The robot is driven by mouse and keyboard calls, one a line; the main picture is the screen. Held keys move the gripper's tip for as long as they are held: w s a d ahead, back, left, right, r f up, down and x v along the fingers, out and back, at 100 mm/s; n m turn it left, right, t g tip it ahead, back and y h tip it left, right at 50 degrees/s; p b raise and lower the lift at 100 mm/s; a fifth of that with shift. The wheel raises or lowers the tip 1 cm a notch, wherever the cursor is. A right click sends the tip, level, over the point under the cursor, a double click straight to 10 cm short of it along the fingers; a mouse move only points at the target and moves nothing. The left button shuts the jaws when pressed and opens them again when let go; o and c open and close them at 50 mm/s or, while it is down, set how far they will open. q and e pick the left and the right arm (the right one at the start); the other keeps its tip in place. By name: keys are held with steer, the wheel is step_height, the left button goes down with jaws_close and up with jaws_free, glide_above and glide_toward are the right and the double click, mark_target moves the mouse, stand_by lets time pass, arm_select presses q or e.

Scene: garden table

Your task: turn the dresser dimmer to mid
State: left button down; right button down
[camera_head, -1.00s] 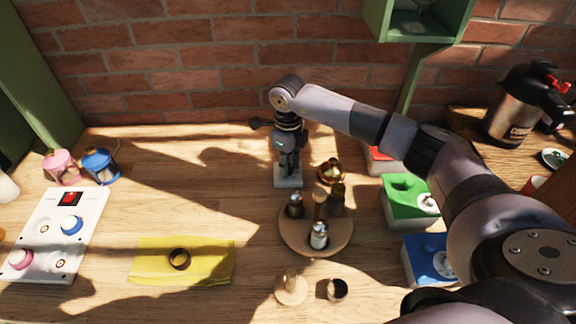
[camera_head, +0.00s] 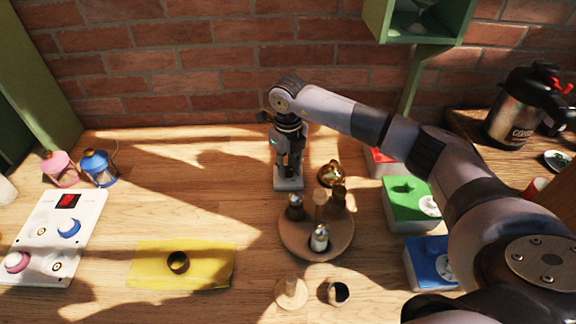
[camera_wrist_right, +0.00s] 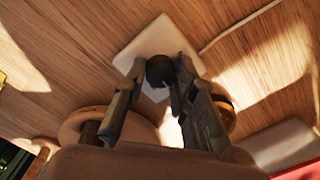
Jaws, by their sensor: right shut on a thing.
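The dresser dimmer shows as a small white plate (camera_head: 288,184) on the table near the brick wall, with a dark round knob (camera_wrist_right: 160,69) on it in the right wrist view. My right gripper (camera_head: 289,168) points straight down over the plate. In the right wrist view the fingers (camera_wrist_right: 159,77) are shut on the knob, one on each side. In the head view the gripper hides the knob, and I cannot read its setting. My left gripper is not in view.
A round wooden tray (camera_head: 290,240) with several small items stands just in front of the plate. A brass item (camera_head: 332,173) is close on the right. Green (camera_head: 410,215) and blue (camera_head: 425,275) boxes stand further right.

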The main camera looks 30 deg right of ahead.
mark_target(288, 169)
steer(key=shift+d+r, duration=0.1)
steer(key=c, duration=1.3)
jaws_free()
step_height(288, 169, up, 12)
